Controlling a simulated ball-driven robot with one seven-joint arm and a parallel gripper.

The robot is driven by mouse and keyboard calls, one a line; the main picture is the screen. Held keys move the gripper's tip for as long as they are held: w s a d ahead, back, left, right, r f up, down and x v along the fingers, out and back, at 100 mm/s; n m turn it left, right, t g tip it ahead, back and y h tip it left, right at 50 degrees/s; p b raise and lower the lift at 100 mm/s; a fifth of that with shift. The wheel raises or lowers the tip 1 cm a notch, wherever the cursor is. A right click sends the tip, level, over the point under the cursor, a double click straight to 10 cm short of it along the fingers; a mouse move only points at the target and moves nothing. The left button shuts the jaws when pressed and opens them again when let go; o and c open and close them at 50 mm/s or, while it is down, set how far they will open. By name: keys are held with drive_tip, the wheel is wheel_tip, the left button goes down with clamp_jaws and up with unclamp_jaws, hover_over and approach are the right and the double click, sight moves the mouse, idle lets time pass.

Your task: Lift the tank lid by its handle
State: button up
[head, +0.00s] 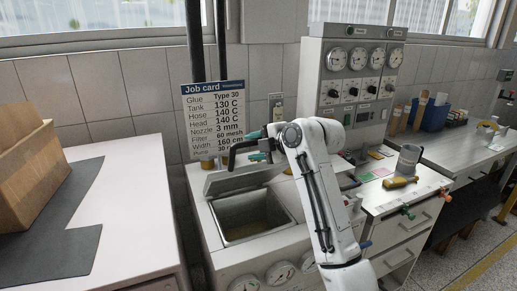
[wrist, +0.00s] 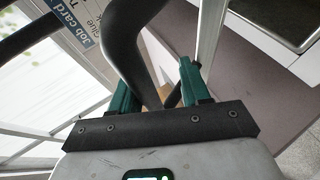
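The grey tank lid (head: 243,179) stands raised and tilted on its hinged side at the back of the tank (head: 252,240). The tank's opening shows in front of it, with brownish contents (head: 247,229) inside. The lid's dark curved handle (head: 234,155) rises above the lid. My gripper (head: 255,146) is at the handle, its teal fingers set apart above and below the bar. In the wrist view, the handle (wrist: 128,45) passes between the fingers of my gripper (wrist: 157,75), close to the left one. A gap shows toward the right one.
A job card (head: 214,115) hangs just behind the lid. A gauge panel (head: 350,85) stands at right. A white table (head: 85,215) with a cardboard box (head: 25,160) is at left. A counter (head: 405,190) with a grey mug (head: 409,159) is at right.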

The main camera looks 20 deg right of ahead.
drive_tip(key=shift+s+f, duration=0.2)
drive_tip(key=shift+s, duration=0.05)
drive_tip(key=s+d+r+p, duration=0.4)
drive_tip(key=s+r+p, duration=0.2)
drive_tip(key=r, duration=0.3)
drive_tip(key=shift+s+d+r, duration=0.2)
drive_tip(key=shift+d+r, duration=0.1)
drive_tip(key=shift+d, duration=0.1)
idle(1.0)
idle(0.5)
